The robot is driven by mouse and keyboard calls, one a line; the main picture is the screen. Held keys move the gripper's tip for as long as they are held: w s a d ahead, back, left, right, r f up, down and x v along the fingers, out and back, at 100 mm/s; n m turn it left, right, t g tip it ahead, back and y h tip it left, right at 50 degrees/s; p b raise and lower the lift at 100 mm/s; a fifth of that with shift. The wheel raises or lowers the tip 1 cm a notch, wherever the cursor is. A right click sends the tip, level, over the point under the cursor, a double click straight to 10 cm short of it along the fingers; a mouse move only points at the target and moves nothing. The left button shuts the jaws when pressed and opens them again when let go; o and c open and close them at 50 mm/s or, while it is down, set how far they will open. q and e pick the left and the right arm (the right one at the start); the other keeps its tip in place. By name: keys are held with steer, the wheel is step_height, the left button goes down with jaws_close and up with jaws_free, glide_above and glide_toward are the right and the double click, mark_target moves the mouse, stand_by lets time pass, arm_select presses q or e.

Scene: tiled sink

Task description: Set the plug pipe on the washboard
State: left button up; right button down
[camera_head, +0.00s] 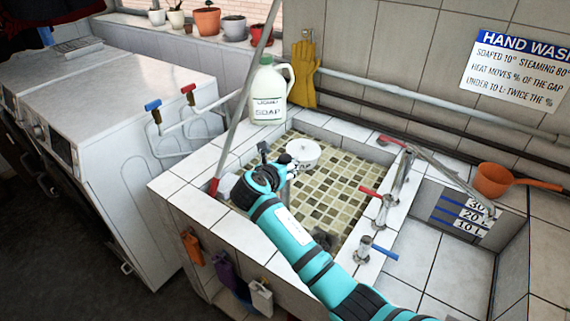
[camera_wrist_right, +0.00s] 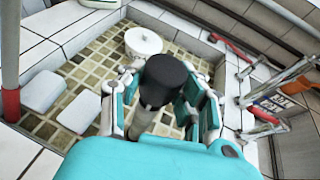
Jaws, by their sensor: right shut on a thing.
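My right gripper (camera_head: 277,167) reaches over the near left part of the tiled basin. In the wrist view, the right gripper (camera_wrist_right: 160,105) is shut around a pipe with a black cap (camera_wrist_right: 166,80) and a pale stem, which looks like the plug pipe. Its dark end (camera_head: 263,148) shows in the head view; its lower part is hidden. A ribbed grey board (camera_head: 78,46) lies on the white machine at the far left; I cannot tell whether it is the washboard. My left gripper is not in view.
A white round lidded pot (camera_head: 303,151) stands in the basin just beyond the gripper. Pale blocks (camera_wrist_right: 42,90) lie at the basin's left. A soap jug (camera_head: 268,92) stands on the back left rim. Red-handled taps (camera_head: 376,205) and an orange pan (camera_head: 493,180) are at right.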

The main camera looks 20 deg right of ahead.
steer(key=c, duration=0.9)
jaws_free()
steer(key=v, duration=1.2)
steer(key=shift+b, duration=0.4)
